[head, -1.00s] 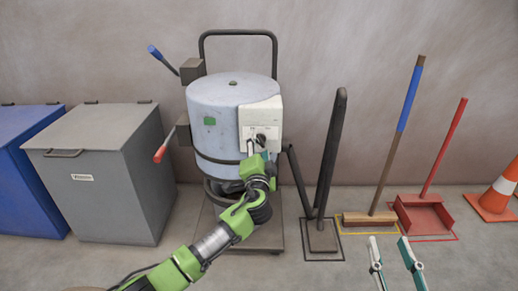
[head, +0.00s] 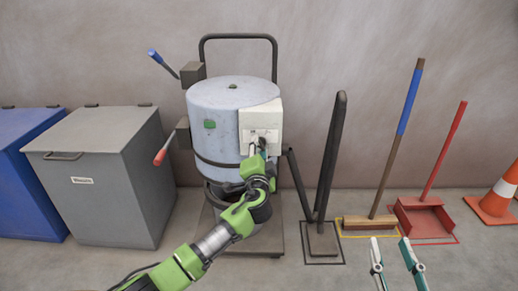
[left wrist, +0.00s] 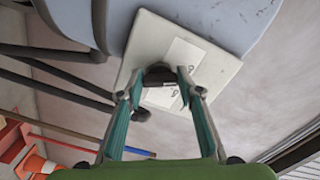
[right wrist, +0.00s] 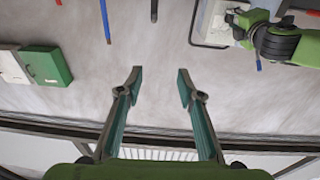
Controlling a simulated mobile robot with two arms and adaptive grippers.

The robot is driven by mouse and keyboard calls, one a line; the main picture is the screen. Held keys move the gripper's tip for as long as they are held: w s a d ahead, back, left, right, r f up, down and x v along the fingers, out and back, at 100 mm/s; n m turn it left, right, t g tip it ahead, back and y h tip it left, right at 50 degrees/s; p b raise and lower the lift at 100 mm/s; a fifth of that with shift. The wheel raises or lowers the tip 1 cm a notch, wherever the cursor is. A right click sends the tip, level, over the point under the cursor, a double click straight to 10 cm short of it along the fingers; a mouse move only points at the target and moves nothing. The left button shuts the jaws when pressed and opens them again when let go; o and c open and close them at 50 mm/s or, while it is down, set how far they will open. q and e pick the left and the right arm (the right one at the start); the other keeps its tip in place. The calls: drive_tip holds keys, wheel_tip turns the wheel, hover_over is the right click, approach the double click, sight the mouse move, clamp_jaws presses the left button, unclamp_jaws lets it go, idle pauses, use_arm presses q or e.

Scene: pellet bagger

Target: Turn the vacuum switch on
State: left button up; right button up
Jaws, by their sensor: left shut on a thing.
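The vacuum's light blue drum (head: 225,120) stands upright on a cart, with a white panel (head: 267,111) on its right front. A black switch knob (left wrist: 158,74) sits on that panel (left wrist: 212,62) beside white marked labels. My left gripper (head: 259,146) is at the panel. In the left wrist view its fingers (left wrist: 157,82) are closed around the knob, one on each side. The knob's setting cannot be read. My right gripper (head: 391,247) is open and empty in front of the broom, well away from the vacuum. It also shows open in the right wrist view (right wrist: 158,80).
A grey bin (head: 100,185) and a blue bin (head: 32,190) stand left of the vacuum. Red-tipped (head: 160,157) and blue-tipped (head: 154,54) levers stick out on its left. A broom (head: 370,221), red dustpan (head: 424,215) and cone (head: 497,193) stand right.

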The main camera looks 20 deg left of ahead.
drive_tip(key=s+d+f+g+h+p, duration=0.25)
drive_tip(key=s+f+g, duration=0.25)
drive_tip(key=f, duration=0.4)
drive_tip(key=s+d+f+g+h+p, duration=0.1)
drive_tip(key=s+d+f+g+p, duration=0.15)
drive_tip(key=s+f+g, duration=0.5)
use_arm(q)
drive_tip(key=shift+r+m+p, duration=0.15)
drive_tip(key=shift+m+p, duration=1.15)
drive_tip(key=shift+m, duration=4.5)
use_arm(e)
drive_tip(key=s+d+f+g, duration=0.2)
drive_tip(key=s, duration=0.4)
drive_tip(key=shift+s+d+f+m+h, duration=0.3)
drive_tip(key=shift+d+f+m+h, duration=0.05)
drive_tip(key=shift+d+m+h, duration=0.1)
drive_tip(key=shift+f+g, duration=0.1)
drive_tip(key=shift+g, duration=0.15)
drive_tip(key=shift+w+f, duration=0.1)
drive_tip(key=shift+f, duration=0.35)
